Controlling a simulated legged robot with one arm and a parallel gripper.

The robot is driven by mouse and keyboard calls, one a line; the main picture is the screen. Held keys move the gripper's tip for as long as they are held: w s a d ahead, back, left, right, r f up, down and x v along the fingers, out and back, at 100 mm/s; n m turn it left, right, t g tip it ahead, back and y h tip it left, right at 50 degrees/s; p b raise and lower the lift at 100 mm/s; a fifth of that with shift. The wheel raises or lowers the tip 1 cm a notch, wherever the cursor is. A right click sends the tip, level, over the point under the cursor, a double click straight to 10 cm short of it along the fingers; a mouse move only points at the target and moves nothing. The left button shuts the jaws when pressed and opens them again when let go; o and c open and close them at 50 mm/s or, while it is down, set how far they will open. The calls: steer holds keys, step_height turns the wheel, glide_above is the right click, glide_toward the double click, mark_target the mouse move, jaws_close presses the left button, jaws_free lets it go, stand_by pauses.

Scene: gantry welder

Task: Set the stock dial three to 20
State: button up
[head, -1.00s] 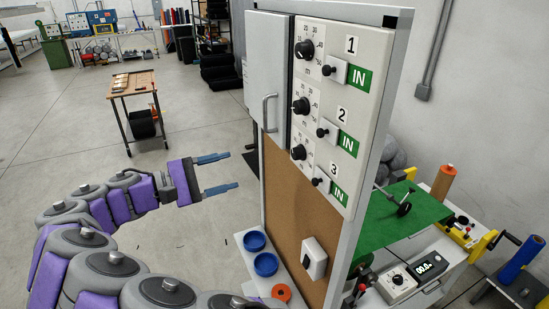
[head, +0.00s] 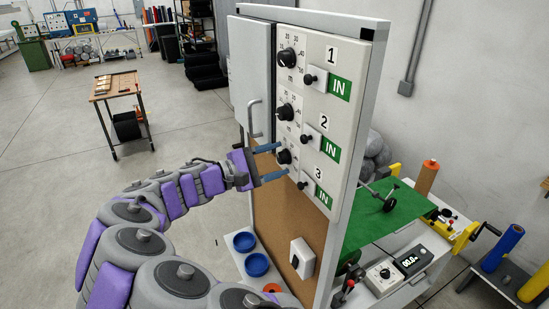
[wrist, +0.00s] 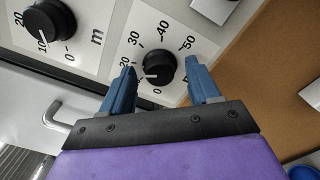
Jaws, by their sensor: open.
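Stock dial three is a black round knob (head: 284,156) on the white panel, beside the label 3. In the wrist view this knob (wrist: 159,66) sits between my two blue fingers, with room on both sides. Its white mark points to the lower left, between 0 and 20; the 10 is hidden by the left finger, so I cannot tell the exact reading. My gripper (head: 278,160) is open around the dial, one finger above and one below in the head view. It also shows in the wrist view (wrist: 162,72). I see no finger contact.
Dial two (head: 285,113) and dial one (head: 287,60) are above. A small knob on a plate (head: 303,184) and a green IN sign (head: 323,197) are close to the right. A cabinet handle (head: 253,118) stands out at the left. Cork board (head: 285,215) lies below.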

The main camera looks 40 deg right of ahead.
stand_by(0.3)
steer(key=shift+d, duration=0.1)
steer(key=c, duration=1)
steer(key=shift+f+b, duration=0.1)
steer(key=shift+b, duration=0.2)
steer(key=shift+c, duration=0.2)
